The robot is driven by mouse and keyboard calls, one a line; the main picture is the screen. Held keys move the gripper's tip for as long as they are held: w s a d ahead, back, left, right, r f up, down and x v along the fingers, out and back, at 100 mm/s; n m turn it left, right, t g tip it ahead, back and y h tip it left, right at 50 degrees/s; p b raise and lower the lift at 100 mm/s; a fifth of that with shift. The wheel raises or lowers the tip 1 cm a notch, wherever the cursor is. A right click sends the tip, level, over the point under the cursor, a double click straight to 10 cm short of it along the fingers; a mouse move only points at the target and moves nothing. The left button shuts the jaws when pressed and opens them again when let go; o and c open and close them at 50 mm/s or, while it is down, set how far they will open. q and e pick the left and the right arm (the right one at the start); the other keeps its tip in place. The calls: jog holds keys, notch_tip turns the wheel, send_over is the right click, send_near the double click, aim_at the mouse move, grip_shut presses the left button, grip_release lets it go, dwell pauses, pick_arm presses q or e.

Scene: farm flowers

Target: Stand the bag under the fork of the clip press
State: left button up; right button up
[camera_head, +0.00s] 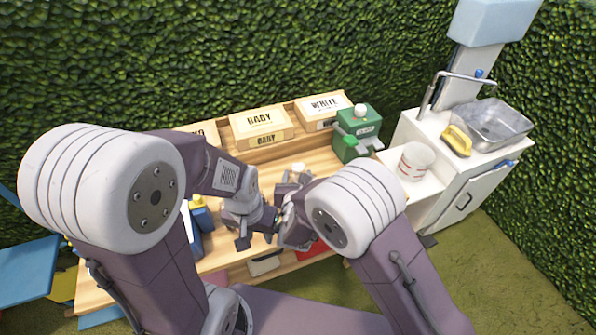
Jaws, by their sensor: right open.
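The green clip press (352,142), with a white knob on top, stands at the right end of the wooden bench. Its fork cannot be made out clearly. My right gripper (290,182) is open over the middle of the bench, left of and in front of the press. A small pale thing (298,168) shows at its fingertips; I cannot tell whether it is the bag. My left gripper (254,238) is close to the right one, low over the bench front; its jaws are too unclear to read. My arms hide much of the bench, and no bag is clearly seen.
Labelled boxes, "BABY" (262,126) and "WHITE" (320,110), stand along the bench back. A blue item (201,222) is at the left. Hedges close the back.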

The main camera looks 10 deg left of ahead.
jog(key=v, duration=0.3)
jog(key=shift+s+r, duration=0.1)
jog(key=shift+s, duration=0.05)
jog(key=shift+d, duration=0.15)
